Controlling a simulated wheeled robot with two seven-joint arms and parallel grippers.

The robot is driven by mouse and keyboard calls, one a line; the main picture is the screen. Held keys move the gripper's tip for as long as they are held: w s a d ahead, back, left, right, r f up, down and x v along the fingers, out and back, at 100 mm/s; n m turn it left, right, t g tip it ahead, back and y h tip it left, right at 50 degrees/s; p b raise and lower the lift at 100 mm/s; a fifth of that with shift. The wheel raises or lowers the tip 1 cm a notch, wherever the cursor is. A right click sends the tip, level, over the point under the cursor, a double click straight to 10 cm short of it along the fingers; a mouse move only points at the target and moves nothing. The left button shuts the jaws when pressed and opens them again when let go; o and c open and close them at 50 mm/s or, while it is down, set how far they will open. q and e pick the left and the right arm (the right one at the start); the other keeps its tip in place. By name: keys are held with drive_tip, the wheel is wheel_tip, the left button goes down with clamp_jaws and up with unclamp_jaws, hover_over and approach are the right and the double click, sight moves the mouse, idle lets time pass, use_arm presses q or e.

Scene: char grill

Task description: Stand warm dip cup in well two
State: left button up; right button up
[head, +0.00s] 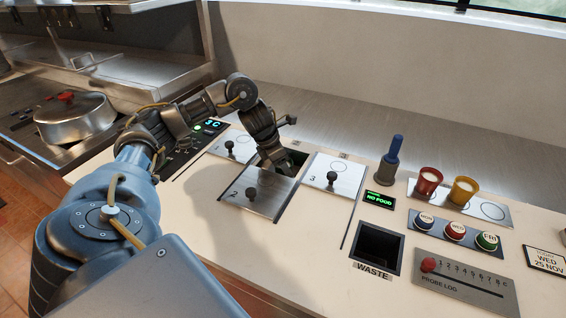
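My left gripper (274,164) points down at the dark opening of well two (296,158). Its fingertips are hidden behind the lid marked 2, so I cannot tell whether they are open or hold a cup. The lid marked 2 (265,203), with a black knob, sits shifted toward the front and leaves the back of the well uncovered. A red cup (427,188) and a yellow cup (461,196) with pale contents stand upright on a steel plate; its right ring (493,211) is empty. My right gripper is not in view.
Lid 3 (345,170) and another lid (226,148) flank well two. A blue-handled probe (392,158) stands behind the "NO FOOD" display (380,200). An open waste hole (378,246), day-labelled lids (455,232) and a probe log (465,280) lie right. A pot (75,120) stands left.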

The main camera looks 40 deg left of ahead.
use_arm(q)
drive_tip(key=shift+o, duration=1)
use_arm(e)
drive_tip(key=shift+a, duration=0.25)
use_arm(q)
drive_tip(key=shift+r, duration=0.1)
drive_tip(key=shift+r, duration=0.25)
drive_tip(key=p+v, duration=0.4)
drive_tip(key=v, duration=0.7)
drive_tip(key=shift+s+r, duration=0.2)
drive_tip(key=shift+r, duration=0.2)
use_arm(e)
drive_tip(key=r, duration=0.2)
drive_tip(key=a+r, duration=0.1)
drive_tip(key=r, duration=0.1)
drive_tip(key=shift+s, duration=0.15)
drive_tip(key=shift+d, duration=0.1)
